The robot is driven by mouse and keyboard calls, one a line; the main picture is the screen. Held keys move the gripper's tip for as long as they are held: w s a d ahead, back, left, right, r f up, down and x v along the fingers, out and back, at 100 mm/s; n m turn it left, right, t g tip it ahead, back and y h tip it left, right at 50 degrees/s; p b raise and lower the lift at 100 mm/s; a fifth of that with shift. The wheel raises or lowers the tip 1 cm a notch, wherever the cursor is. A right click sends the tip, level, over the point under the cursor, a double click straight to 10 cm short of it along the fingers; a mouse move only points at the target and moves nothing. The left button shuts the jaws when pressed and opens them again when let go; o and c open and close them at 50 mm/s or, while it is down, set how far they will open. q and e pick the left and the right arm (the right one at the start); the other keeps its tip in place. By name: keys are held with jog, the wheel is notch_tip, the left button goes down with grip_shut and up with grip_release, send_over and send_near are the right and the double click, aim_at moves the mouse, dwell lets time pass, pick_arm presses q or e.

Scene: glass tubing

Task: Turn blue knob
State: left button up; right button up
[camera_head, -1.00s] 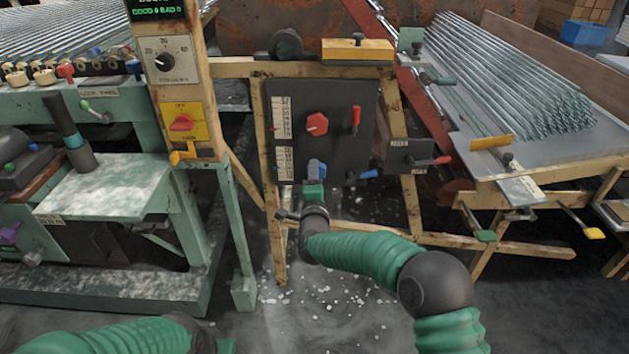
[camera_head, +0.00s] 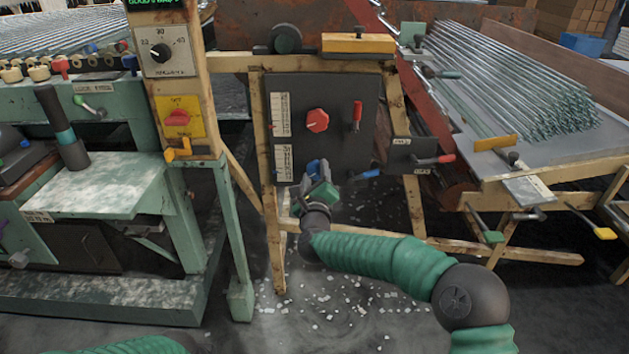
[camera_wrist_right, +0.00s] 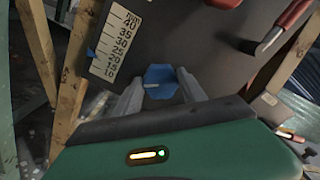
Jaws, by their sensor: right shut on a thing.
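The blue knob (camera_head: 314,168) is low on a dark upright panel (camera_head: 345,150), below a red knob (camera_head: 317,120). My right gripper (camera_head: 317,182) is at the blue knob, its wrist tilted, and its body hides the knob's lower part. In the right wrist view, the blue knob (camera_wrist_right: 161,82) sits between the two grey fingers of my right gripper (camera_wrist_right: 160,92), which is shut on it. The panel looks tilted in that view. Of my left arm only a green sleeve shows at the bottom left; its gripper is out of view.
A red-handled lever (camera_head: 357,116) is on the panel's right, and a blue handle (camera_head: 364,174) sticks out at its lower right. A white scale (camera_head: 283,162) is left of the blue knob. A wooden frame (camera_head: 272,215) holds the panel. White debris lies on the floor below.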

jog(key=shift+f+m+b, duration=0.55)
jog(key=shift+m, duration=0.45)
jog(key=o, duration=1.3)
jog(key=shift+d, duration=0.1)
jog(key=shift+o, duration=0.3)
jog(key=shift+r, duration=0.25)
jog(key=shift+s+r, duration=0.1)
